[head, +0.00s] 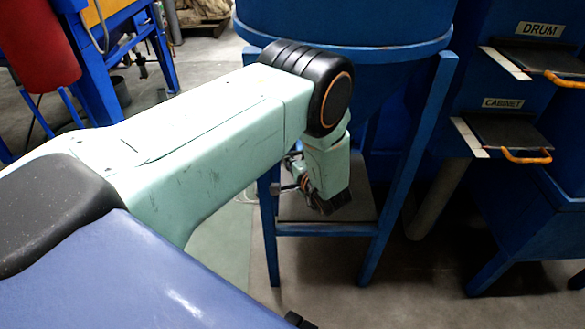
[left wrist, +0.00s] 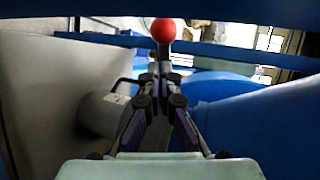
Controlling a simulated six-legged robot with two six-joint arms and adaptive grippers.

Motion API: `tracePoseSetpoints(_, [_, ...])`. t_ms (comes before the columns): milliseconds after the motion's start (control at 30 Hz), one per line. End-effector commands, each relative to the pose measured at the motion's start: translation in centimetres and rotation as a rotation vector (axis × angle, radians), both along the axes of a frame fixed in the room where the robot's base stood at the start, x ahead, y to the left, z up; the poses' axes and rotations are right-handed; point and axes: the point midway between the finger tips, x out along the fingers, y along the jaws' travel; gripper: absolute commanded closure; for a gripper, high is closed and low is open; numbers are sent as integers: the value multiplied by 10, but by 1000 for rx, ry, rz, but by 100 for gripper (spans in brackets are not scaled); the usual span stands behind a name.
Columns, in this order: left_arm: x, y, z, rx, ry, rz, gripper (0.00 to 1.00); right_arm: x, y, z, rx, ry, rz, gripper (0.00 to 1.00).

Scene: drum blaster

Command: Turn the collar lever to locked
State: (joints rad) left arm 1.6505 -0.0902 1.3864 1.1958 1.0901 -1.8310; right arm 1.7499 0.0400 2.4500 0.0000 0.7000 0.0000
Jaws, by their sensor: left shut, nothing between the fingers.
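A red ball knob (left wrist: 163,30) on a short grey stem shows in the left wrist view, just beyond my fingertips. It looks like the end of the collar lever. My left gripper (left wrist: 161,78) is shut and empty, with its tips close to the stem; I cannot tell whether they touch it. In the head view my left arm reaches from the left to beneath the blue hopper, and the left gripper (head: 332,208) points down there, its fingers mostly hidden. The lever and any lock marking do not show in the head view. My right gripper is out of view.
The blue hopper (head: 350,58) stands on blue legs (head: 408,170) around my wrist. A grey cylinder (left wrist: 104,112) lies left of the fingers. Right are slide plates with orange handles, labelled DRUM (head: 540,30) and CABINET (head: 503,103). A red cylinder (head: 35,45) is at far left.

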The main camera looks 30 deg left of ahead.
Motion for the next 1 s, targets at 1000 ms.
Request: tracePoseSetpoints(1000, [1,19,2,1,1,1,100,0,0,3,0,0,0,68])
